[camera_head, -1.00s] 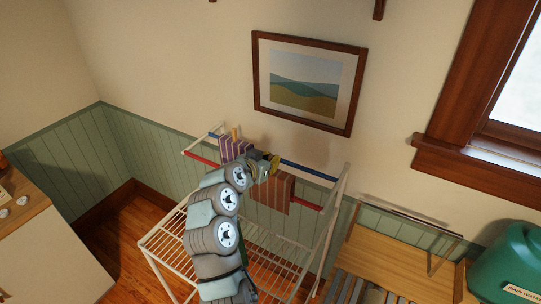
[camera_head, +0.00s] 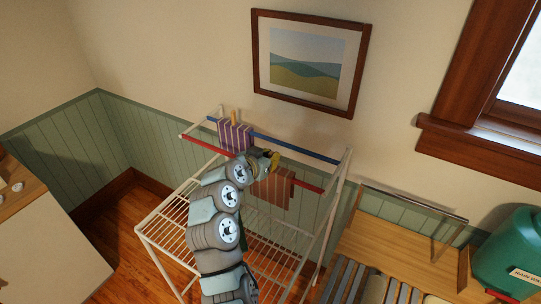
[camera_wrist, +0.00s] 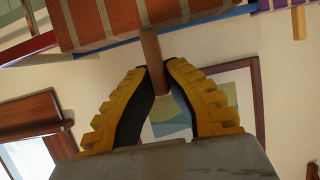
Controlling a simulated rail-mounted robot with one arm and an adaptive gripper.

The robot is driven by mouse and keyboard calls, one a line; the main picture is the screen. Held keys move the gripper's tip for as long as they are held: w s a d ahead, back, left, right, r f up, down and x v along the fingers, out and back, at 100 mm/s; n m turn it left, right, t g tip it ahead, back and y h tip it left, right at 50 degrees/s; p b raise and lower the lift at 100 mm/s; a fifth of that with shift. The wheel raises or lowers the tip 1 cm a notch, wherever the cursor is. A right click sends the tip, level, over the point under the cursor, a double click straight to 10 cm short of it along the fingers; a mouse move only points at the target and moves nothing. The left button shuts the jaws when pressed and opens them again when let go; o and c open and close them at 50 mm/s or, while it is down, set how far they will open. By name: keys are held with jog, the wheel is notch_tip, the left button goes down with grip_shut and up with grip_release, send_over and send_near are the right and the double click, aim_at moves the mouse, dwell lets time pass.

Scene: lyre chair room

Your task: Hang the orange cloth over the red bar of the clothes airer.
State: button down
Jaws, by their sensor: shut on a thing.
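The orange cloth (camera_head: 277,187), brownish orange with thin stripes, is at the right part of the airer's red bar (camera_head: 309,187). In the wrist view the cloth (camera_wrist: 98,22) fills the top, and the red bar (camera_wrist: 28,48) shows at its left edge. My gripper (camera_head: 273,161) is just above the cloth. Its yellow fingers (camera_wrist: 155,68) are shut on a brown wooden tab (camera_wrist: 153,48) at the cloth's edge. I cannot tell whether the cloth straddles the bar or rests on it. The white clothes airer (camera_head: 163,211) stands against the wall; my arm hides part of it.
A purple striped cloth (camera_head: 235,138) with a wooden tab hangs at the airer's left. A blue bar (camera_head: 300,148) runs behind the red one. A wooden bench (camera_head: 400,250) and a green water container (camera_head: 508,252) stand at right, a cabinet (camera_head: 50,250) at left.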

jog(key=shift+f, duration=0.1)
dwell(0.3)
jog(key=c, duration=1.2)
grip_release()
jog(key=shift+o, duration=0.2)
jog(key=shift+s+a, duration=0.1)
jog(key=v, duration=1.1)
jog(key=shift+s+a, duration=0.15)
jog(key=shift+s, duration=0.2)
jog(key=shift+w, duration=0.1)
